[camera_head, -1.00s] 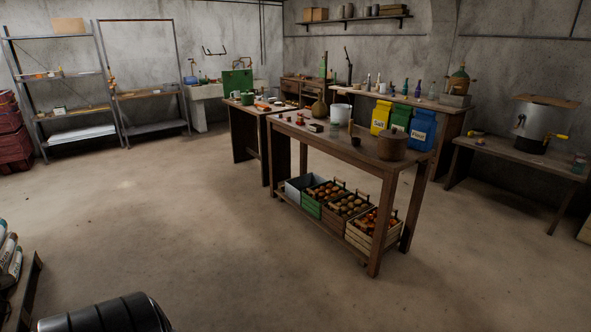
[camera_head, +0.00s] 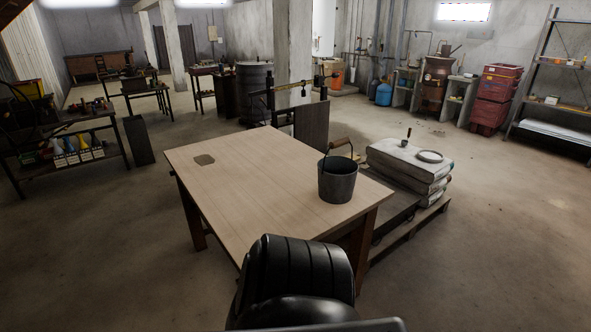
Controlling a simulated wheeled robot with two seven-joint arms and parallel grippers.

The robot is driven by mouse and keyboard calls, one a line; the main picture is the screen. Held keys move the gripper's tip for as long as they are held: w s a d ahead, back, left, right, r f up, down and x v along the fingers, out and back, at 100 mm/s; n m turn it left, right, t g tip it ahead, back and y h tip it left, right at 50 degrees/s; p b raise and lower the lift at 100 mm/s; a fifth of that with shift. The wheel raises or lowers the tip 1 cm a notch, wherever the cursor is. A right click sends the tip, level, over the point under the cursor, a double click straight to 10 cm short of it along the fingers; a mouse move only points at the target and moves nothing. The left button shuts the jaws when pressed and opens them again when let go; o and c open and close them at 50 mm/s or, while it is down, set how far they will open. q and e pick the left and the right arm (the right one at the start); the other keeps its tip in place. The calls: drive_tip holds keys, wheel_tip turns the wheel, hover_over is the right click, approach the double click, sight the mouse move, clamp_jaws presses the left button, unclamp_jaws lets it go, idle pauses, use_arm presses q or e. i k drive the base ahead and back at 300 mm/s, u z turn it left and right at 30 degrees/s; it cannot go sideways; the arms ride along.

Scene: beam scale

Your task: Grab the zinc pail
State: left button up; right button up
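A dark grey zinc pail (camera_head: 338,182) stands upright near the right-hand corner of a pale wooden table (camera_head: 245,195). Its handle with a wooden grip is raised above the rim. The inside of the pail is mostly hidden by its near wall. Neither of my grippers is in view. A black ribbed part, probably my own arm, shows at the bottom centre, in front of the table's near edge.
Stacked sacks (camera_head: 408,165) lie on a low wooden pallet (camera_head: 410,231) right of the table, with a scoop and a ring-shaped item on top. A beam scale (camera_head: 300,98) stands behind the table. Much of the tabletop is bare. Open floor lies left and right.

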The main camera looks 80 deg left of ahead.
sight(338, 169)
drive_tip(key=u, duration=2.05)
